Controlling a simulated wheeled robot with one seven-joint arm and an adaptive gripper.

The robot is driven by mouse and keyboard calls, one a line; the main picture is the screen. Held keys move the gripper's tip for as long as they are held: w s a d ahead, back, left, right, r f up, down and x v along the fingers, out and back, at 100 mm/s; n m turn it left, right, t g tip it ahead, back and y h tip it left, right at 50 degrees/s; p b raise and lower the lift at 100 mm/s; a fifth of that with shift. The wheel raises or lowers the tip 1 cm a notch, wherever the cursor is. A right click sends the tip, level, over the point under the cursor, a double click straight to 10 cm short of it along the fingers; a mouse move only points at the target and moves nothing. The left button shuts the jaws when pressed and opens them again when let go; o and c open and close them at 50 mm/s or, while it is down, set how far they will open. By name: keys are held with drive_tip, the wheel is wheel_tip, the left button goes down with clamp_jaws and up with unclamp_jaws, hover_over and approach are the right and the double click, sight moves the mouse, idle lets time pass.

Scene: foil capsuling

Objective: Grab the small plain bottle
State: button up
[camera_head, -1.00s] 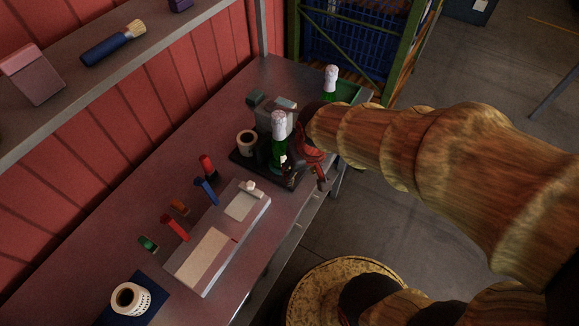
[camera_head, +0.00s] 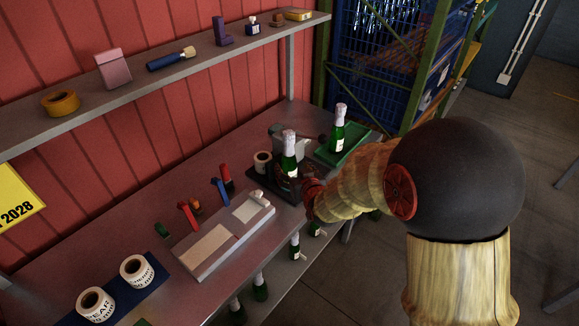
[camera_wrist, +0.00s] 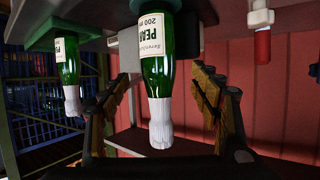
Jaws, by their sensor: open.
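A green bottle (camera_head: 289,157) with a pale label and white foil top stands upright on the dark base of a bench device. In the upside-down wrist view this bottle (camera_wrist: 156,78) is between the two spread fingers of my gripper (camera_wrist: 163,95), with gaps at both sides. My gripper is open, partly hidden behind my arm in the head view. A second green bottle (camera_head: 338,134), also labelled and white-topped, stands on a green tray (camera_head: 355,147); it also shows in the wrist view (camera_wrist: 67,75). Which bottle is the small plain one, I cannot tell.
A grey-white board (camera_head: 228,236) and red and blue tools (camera_head: 219,190) lie farther left. Label rolls (camera_head: 137,270) sit on a blue mat. Several bottles (camera_head: 294,246) stand on the shelf below.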

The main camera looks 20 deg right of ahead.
sight(291, 167)
drive_tip(key=shift+f+b+x, duration=0.15)
drive_tip(key=shift+b+x, duration=0.2)
drive_tip(key=shift+x, duration=1.25)
drive_tip(key=shift+f+b+x, duration=0.1)
drive_tip(key=shift+b+x, duration=0.25)
drive_tip(key=shift+x, duration=1.25)
drive_tip(key=shift+s, duration=0.1)
drive_tip(key=shift+c, duration=0.6)
drive_tip(key=c, duration=1.5)
drive_tip(key=shift+r, duration=0.1)
clamp_jaws()
